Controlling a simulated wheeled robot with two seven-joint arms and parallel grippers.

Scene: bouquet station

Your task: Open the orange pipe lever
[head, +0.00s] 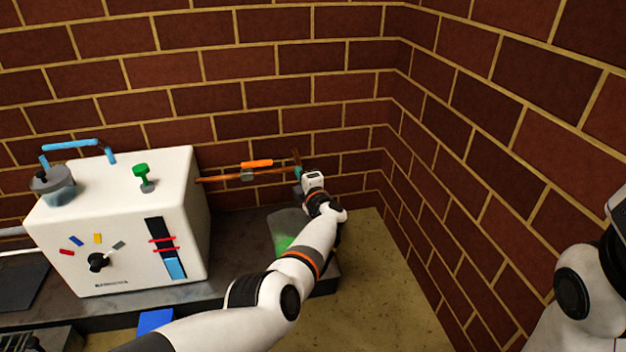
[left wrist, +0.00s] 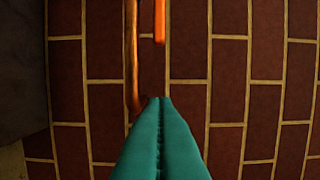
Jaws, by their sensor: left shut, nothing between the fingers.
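The orange pipe lever (head: 257,163) sits above a grey valve body on the copper pipe (head: 218,178) and lies nearly parallel to the pipe. The pipe runs from the white machine (head: 120,215) along the brick wall. My left gripper (head: 297,170) is at the pipe's far right end, to the right of the lever and apart from it. In the left wrist view, its teal fingers (left wrist: 160,100) are pressed together with nothing between them. The lever's end (left wrist: 160,22) and the pipe (left wrist: 130,60) show beyond the fingertips. My right gripper is out of view.
A clear container with green contents (head: 284,240) stands under the pipe end, partly hidden by my left arm. The machine has a green knob (head: 141,171), a black dial (head: 98,262) and a blue handle (head: 70,146). Brick walls close the corner behind and right.

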